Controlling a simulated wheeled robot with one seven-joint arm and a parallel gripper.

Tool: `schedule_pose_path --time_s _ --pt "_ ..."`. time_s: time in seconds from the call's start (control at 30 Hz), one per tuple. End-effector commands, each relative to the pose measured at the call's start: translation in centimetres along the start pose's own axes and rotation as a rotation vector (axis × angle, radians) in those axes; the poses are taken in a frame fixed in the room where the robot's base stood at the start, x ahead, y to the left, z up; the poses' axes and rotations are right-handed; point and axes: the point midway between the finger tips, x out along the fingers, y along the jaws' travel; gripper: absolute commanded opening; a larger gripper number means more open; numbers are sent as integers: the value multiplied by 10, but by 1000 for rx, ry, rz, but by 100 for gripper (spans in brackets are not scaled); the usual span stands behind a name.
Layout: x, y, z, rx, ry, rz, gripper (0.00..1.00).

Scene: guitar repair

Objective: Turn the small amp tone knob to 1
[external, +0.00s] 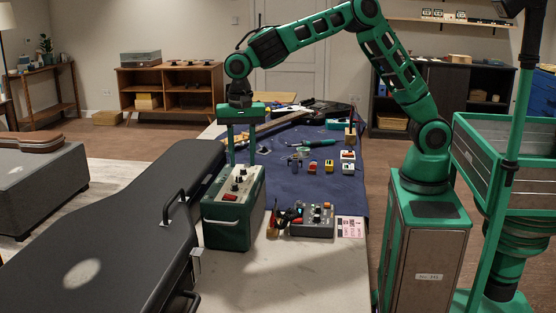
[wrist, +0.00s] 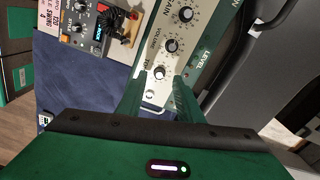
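The small amp (external: 228,225) is a dark green box with a pale control panel, standing on the workbench. In the wrist view its panel (wrist: 203,35) carries a row of black knobs with silver caps. The nearest is the tone knob (wrist: 159,73), its label partly covered by a finger. Beyond it sit the volume knob (wrist: 171,46) and the gain knob (wrist: 185,15). The tone knob's setting is too small to read. My gripper (external: 240,163) points down above the amp. In the wrist view my gripper (wrist: 161,84) is open, its green fingers either side of the tone knob; contact cannot be told.
A black guitar case (external: 130,215) lies close left of the amp. Small pedals (external: 313,167) and pliers (external: 318,143) lie on the blue mat (external: 290,182) behind.

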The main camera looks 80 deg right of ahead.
Motion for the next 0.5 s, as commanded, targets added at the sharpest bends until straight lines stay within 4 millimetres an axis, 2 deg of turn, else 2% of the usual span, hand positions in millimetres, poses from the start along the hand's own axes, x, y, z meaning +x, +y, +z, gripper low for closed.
schedule_pose_path --time_s 0.2,0.5 --pt "18 0 0 1 0 1 33" --pt "21 0 0 0 0 -1 33"
